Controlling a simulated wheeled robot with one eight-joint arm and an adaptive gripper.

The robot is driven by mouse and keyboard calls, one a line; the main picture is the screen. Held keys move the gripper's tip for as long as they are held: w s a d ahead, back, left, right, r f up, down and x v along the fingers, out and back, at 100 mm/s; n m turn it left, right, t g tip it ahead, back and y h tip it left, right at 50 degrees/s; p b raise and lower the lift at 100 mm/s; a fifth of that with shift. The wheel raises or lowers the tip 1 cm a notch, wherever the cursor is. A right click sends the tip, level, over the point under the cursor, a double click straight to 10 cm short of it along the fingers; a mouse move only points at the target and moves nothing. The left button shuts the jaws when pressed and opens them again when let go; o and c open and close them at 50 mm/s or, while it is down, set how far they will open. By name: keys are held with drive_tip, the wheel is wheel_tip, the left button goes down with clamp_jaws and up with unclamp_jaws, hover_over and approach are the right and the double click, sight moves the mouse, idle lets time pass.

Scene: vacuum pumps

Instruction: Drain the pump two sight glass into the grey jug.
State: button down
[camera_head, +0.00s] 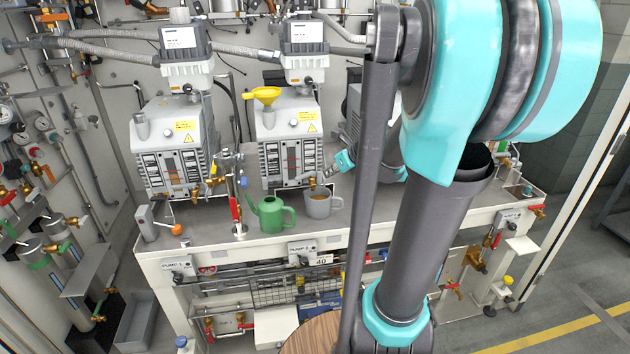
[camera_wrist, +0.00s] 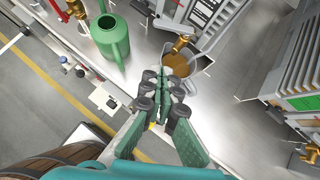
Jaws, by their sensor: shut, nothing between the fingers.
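Pump two (camera_head: 288,130) is the grey pump with a yellow funnel on top, at the middle of the bench. Its sight glass (camera_head: 291,160) is on the front face between louvred panels; the oil level is too small to read. The grey jug (camera_head: 320,207) stands upright below its front right, with brown liquid showing inside. In the wrist view, a brass tap (camera_wrist: 180,45) hangs over the jug's mouth and the brown liquid (camera_wrist: 181,65). My gripper (camera_head: 345,160) is shut and empty, right of the tap and above the jug; it also shows in the wrist view (camera_wrist: 159,84).
A green watering can (camera_head: 270,215) stands just left of the jug. Another pump (camera_head: 174,145) stands left, and a third is partly hidden behind my arm. A red-handled fitting (camera_head: 237,210) and an orange-knobbed lever (camera_head: 176,229) are further left. The bench front (camera_head: 215,255) carries valves and labels.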

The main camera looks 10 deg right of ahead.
sight(299, 179)
drive_tip(key=w+r+x, duration=0.2)
drive_tip(key=x, duration=1)
drive_tip(key=shift+w+a+f, duration=0.15)
drive_tip(key=shift+a+f, duration=0.1)
drive_tip(key=shift+a, duration=0.25)
drive_tip(key=shift+w+a, duration=0.35)
drive_tip(key=shift+a, duration=0.3)
idle(0.6)
drive_tip(key=shift+a, duration=0.1)
drive_tip(key=shift+w+a, duration=0.55)
drive_tip(key=shift+w, duration=0.1)
drive_tip(key=shift+d, duration=0.1)
